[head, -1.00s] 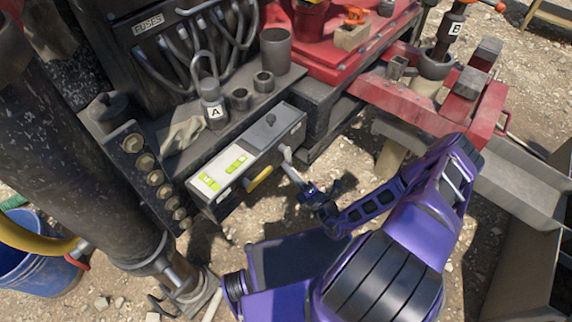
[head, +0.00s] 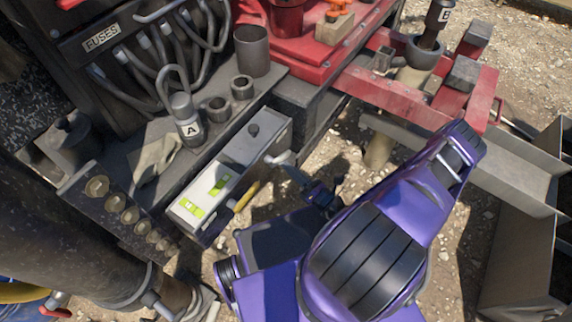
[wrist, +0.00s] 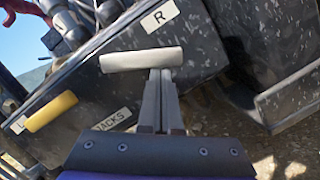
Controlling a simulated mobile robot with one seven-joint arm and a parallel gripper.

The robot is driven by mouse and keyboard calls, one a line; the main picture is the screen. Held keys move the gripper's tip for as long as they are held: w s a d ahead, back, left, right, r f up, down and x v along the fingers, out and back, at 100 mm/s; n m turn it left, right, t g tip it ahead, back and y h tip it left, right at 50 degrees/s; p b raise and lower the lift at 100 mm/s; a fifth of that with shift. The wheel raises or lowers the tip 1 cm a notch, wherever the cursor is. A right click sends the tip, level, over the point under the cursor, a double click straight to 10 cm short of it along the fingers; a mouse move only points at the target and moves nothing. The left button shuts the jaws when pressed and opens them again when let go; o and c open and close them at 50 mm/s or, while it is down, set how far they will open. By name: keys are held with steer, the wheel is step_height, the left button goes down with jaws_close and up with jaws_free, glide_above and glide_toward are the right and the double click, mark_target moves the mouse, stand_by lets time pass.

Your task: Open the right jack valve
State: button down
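The right jack valve is a white handle (wrist: 141,59) beside the "R" label on the dark panel in the wrist view. It also shows at the right end of the jack control box in the head view (head: 280,159). The left valve is a yellow handle (wrist: 50,111) beside the "L" label; it shows on the box front in the head view (head: 245,196). My gripper (wrist: 163,76) has its two fingers close together, with tips at the white handle's lower edge. I cannot tell whether they touch it. In the head view my gripper (head: 303,179) is partly hidden by my arm.
The grey control box (head: 230,168) has green level vials on top. A canister marked A (head: 187,125) and metal cups stand behind it. A red frame (head: 400,98) and metal troughs (head: 510,175) lie to the right. Gravel ground is below.

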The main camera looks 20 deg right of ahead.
steer(key=n, duration=0.1)
steer(key=r+n+y, duration=0.1)
steer(key=n, duration=0.1)
steer(key=d+n, duration=0.1)
steer(key=shift+w+d+r+n, duration=0.1)
steer(key=shift+w+r+n, duration=0.2)
steer(key=shift+w, duration=0.1)
steer(key=shift+w+d+r, duration=0.1)
steer(key=shift+r, duration=0.1)
stand_by(0.3)
steer(key=s+d+f, duration=0.5)
steer(key=s+f, duration=0.1)
steer(key=s, duration=0.2)
steer(key=shift+d+f+b, duration=0.2)
steer(key=shift+d+b, duration=0.15)
stand_by(0.5)
